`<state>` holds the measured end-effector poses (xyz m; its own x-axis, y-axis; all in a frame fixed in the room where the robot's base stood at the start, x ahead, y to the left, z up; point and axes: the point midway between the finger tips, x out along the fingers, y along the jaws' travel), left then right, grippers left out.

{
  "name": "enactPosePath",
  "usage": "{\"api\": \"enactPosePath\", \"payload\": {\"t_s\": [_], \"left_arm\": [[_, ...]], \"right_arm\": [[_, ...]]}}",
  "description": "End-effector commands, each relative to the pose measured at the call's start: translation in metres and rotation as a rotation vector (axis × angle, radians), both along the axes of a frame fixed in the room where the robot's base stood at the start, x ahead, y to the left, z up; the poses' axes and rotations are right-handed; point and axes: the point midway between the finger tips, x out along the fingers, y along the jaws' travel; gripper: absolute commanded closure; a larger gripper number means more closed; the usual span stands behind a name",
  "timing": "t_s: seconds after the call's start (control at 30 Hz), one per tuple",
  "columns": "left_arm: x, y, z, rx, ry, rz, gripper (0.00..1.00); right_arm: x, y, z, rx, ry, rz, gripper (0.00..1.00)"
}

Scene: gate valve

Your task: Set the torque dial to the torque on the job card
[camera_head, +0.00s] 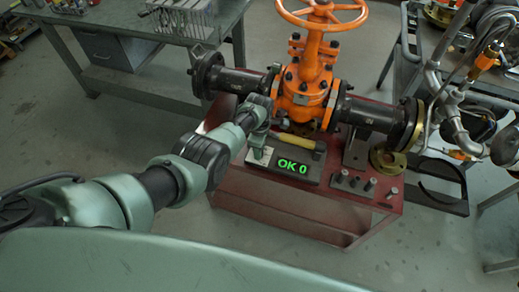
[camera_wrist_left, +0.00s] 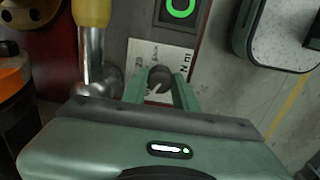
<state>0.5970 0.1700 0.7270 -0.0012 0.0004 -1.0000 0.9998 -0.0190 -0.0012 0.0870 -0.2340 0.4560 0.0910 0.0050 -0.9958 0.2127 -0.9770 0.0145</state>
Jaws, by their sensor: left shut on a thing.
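The torque dial (camera_wrist_left: 160,76) is a small dark round knob on a white scale plate (camera_wrist_left: 143,56) with markings that I cannot read fully. My left gripper (camera_wrist_left: 160,88) is shut on the dial, one green finger on each side. In the head view, my left gripper (camera_head: 257,152) reaches down to the left end of the dark tester box (camera_head: 314,179) and hides the dial. The box's display (camera_head: 293,166) reads "OK 0" in green. Part of it shows in the left wrist view (camera_wrist_left: 181,8). I cannot make out a job card. My right gripper is not in view.
A yellow-handled tool (camera_head: 300,141) lies just behind the box. The orange gate valve (camera_head: 307,85) with dark flanged pipes stands behind it on the red stand (camera_head: 290,208). A grey workbench (camera_head: 125,18) is at the back left.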

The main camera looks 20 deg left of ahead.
Motion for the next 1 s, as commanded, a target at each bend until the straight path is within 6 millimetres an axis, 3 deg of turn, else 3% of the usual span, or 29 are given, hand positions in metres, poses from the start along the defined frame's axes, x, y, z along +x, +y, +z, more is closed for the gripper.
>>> {"api": "enactPosePath", "payload": {"t_s": [0.13,0.17,0.23,0.57,0.77,1.0], "left_arm": [[0.002,0.001,0.002,0.002,-0.004,0.002,1.0],[0.002,0.001,0.002,0.002,-0.004,0.002,0.66],[0.002,0.001,0.002,0.002,-0.004,0.001,0.5],[0.001,0.0,0.003,0.0,-0.002,0.0,0.5],[0.001,0.001,0.033,0.0,-0.005,0.0,0.5],[0.001,0.001,0.066,-0.001,-0.005,0.002,0.5]], "right_arm": [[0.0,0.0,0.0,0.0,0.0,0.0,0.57],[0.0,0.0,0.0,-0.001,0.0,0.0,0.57],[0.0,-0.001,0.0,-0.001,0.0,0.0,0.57],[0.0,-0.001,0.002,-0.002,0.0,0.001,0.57],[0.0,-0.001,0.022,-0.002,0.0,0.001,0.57],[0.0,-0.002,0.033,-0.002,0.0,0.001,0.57]]}}
